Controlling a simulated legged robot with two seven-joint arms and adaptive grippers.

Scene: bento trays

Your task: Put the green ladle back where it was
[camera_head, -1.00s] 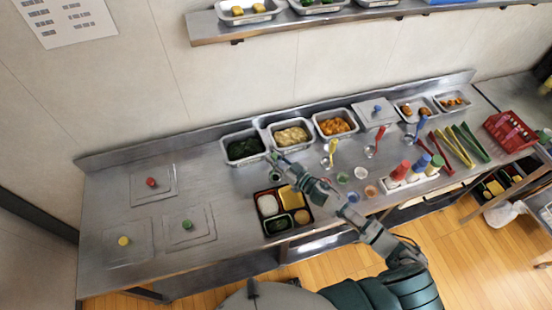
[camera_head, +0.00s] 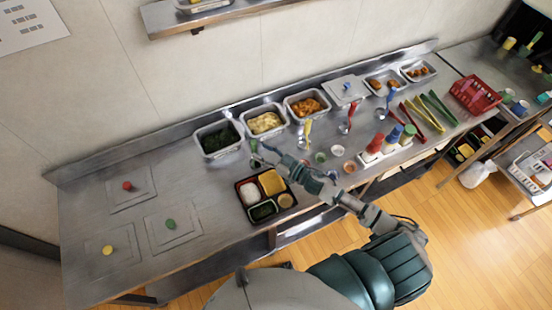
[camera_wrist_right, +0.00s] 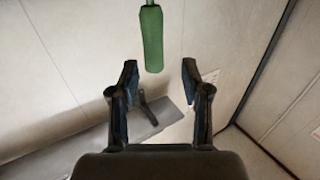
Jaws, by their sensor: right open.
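The green ladle's handle (camera_wrist_right: 152,38) shows in the right wrist view, above and between the open fingertips and apart from both; its thin rod runs out of the top of that view, and its bowl is not visible there. In the head view a small green piece of the ladle (camera_head: 253,146) shows at the tip of my right arm, in front of the pan of dark greens. My right gripper (camera_wrist_right: 159,68) is open and empty; in the head view the gripper (camera_head: 258,153) is small and hard to make out. My left gripper is not in view.
Pans of dark greens (camera_head: 218,154), pale food (camera_head: 283,131) and orange food (camera_head: 325,113) line the back. A bento tray (camera_head: 238,191) sits just below my gripper. Yellow-, red- and blue-handled ladles stand to the right, with squeeze bottles. Lidded wells lie at the left.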

